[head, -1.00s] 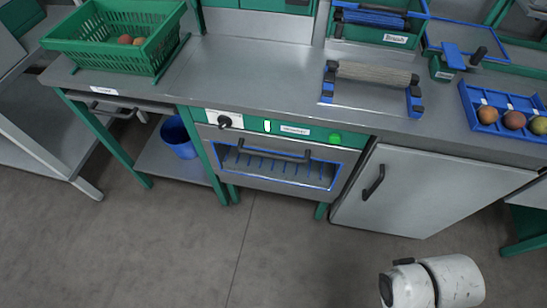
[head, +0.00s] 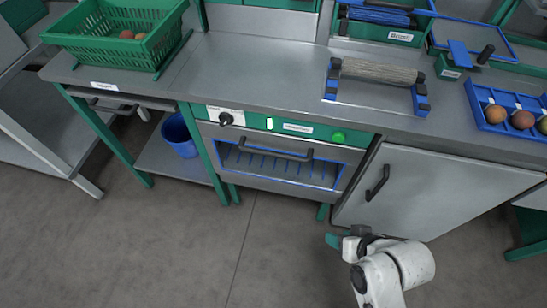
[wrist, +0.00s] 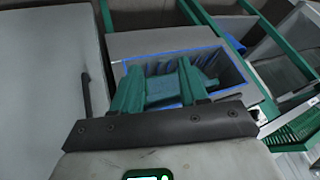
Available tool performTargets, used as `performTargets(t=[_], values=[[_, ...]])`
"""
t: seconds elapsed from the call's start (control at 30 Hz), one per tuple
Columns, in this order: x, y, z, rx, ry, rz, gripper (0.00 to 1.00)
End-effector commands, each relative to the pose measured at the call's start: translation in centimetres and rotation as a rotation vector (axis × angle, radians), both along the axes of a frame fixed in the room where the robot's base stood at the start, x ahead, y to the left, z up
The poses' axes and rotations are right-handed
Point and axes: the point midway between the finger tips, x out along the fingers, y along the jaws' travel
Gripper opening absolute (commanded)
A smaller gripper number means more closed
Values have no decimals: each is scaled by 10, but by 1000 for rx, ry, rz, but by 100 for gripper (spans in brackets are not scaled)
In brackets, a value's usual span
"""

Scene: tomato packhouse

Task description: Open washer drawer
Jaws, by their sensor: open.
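The washer drawer (head: 270,183) is the grey front with a blue-edged window and a dark bar handle (head: 265,153), under a green panel in the middle of the bench. Its front looks shut, flush with the unit. In the wrist view the drawer front (wrist: 165,40) is ahead, its window partly hidden by my fingers; I cannot make out the handle there. My gripper (head: 334,241) is low in front of the bench, right of and below the drawer, apart from it. Its green fingers (wrist: 160,85) are open, with nothing seen held between them.
A grey cabinet door (head: 430,190) with a dark handle is right of the drawer. A blue bucket (head: 181,137) stands on the lower shelf to the left. A roller frame (head: 375,90), a green crate (head: 115,35) and a blue tray (head: 490,120) are on the bench. The floor in front is clear.

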Motion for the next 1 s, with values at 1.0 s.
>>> performTargets(t=[1.0], values=[[156, 139, -18, 1246, -772, -723, 44]])
